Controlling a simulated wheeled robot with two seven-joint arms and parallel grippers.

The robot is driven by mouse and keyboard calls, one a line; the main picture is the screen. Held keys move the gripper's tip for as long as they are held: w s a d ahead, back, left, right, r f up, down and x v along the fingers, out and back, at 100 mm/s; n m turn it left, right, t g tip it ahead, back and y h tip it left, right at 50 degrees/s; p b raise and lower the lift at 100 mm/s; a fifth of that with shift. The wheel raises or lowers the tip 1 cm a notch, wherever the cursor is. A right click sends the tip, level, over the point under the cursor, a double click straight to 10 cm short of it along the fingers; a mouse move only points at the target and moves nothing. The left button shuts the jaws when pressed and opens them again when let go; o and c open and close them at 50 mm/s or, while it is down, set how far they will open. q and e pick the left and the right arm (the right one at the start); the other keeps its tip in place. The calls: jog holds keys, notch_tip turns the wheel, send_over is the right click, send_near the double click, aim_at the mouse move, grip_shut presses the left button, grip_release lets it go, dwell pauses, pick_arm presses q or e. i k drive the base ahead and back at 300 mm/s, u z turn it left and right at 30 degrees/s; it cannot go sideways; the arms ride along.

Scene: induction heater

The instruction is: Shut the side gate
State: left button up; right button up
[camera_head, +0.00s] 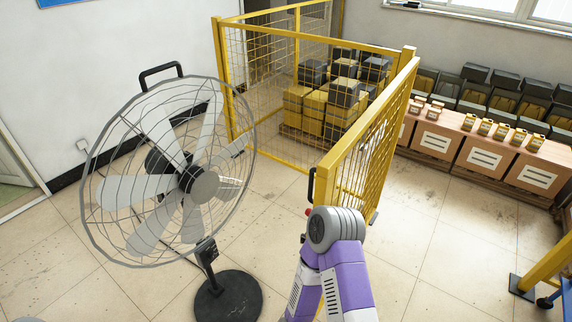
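The side gate (376,140) is a yellow-framed mesh panel right of the picture's middle. It stands out from the tall yellow corner post of the cage (300,35) and points toward me, at an angle to the cage's front mesh. Its black handle (311,185) is on the near end. My purple and grey arm, seemingly the right one, reaches up from the bottom, just below the handle. It covers the lower near part of the gate. Its gripper is hidden, so contact with the gate cannot be seen. My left gripper is out of view.
A large grey fan (228,300) on a black base stands close on the left. Yellow and black boxes (312,110) are stacked inside the cage. Wooden crates (483,160) line the right wall. A yellow frame (545,262) stands at lower right. Floor right of the gate is clear.

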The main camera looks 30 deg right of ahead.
aim_at(327, 170)
jog(key=z, duration=0.6)
jog(key=i, duration=0.85)
jog(key=z, duration=0.9)
